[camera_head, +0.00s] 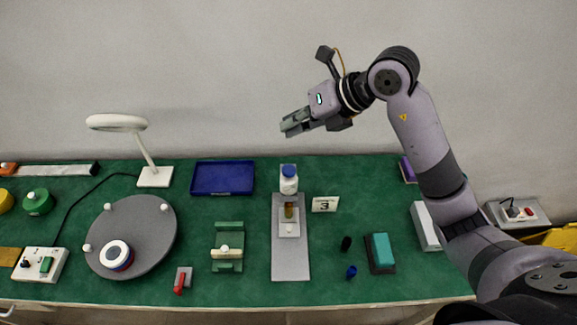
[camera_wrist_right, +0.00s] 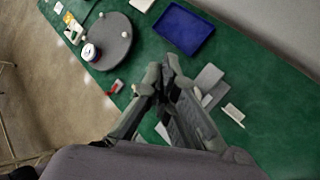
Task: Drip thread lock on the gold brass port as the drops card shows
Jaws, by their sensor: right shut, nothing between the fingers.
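In the head view the gold brass port (camera_head: 289,211) stands upright on a small pale block on a grey plate (camera_head: 290,262). A white bottle with a blue cap (camera_head: 288,180) stands just behind it; I cannot read its label. The drops card (camera_head: 325,204) stands to the right and shows a 3. My right gripper (camera_head: 285,128) is shut and empty, raised above the back of the table, higher than the bottle. It also shows shut in the right wrist view (camera_wrist_right: 168,75), where it hides the port and bottle. My left gripper is not in view.
A blue tray (camera_head: 222,178) lies at the back and a white lamp (camera_head: 154,176) stands left of it. A grey turntable (camera_head: 150,225) is at left, a green cradle (camera_head: 227,255) left of the plate. A dark cap (camera_head: 346,243), a blue cap (camera_head: 351,271) and a teal block (camera_head: 381,250) lie right.

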